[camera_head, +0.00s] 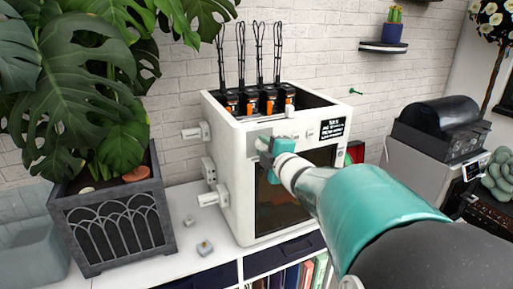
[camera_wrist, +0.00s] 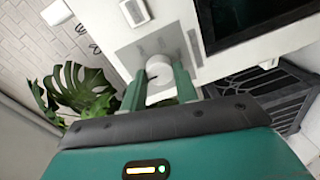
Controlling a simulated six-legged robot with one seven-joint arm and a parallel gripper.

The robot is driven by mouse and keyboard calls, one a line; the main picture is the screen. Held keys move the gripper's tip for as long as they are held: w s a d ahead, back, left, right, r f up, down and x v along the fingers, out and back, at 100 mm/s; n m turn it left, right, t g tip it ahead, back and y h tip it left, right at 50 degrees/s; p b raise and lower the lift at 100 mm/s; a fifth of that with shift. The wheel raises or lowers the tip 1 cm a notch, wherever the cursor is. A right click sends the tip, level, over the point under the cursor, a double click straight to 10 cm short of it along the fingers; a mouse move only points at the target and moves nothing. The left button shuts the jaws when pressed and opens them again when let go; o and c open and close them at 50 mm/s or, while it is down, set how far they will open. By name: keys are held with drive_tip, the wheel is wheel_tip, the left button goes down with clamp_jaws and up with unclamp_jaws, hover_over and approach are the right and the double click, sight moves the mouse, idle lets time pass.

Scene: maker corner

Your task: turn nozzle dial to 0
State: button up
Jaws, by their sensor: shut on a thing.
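The nozzle dial (camera_wrist: 160,74) is a round white knob with a dark mark on its face, set on a grey panel (camera_wrist: 142,50) of the white 3D printer (camera_head: 227,165). In the wrist view my gripper (camera_wrist: 160,88) has one teal finger on each side of the dial and is shut on it. In the head view my gripper (camera_head: 275,147) reaches the upper front of the printer and hides most of the dial. I cannot read any numbers around the dial.
A small black display (camera_head: 332,128) with white text sits right of the dial. A dark window (camera_head: 280,205) is below. A potted monstera (camera_head: 112,222) stands left, and a grey machine (camera_head: 430,150) stands right. Small cubes (camera_head: 204,247) lie on the white shelf top.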

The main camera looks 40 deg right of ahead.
idle(0.4)
drive_tip(key=o, duration=1)
drive_tip(key=shift+s, duration=0.15)
drive_tip(key=v, duration=1.3)
drive_tip(key=shift+s+a, duration=0.15)
drive_tip(key=shift+s, duration=0.1)
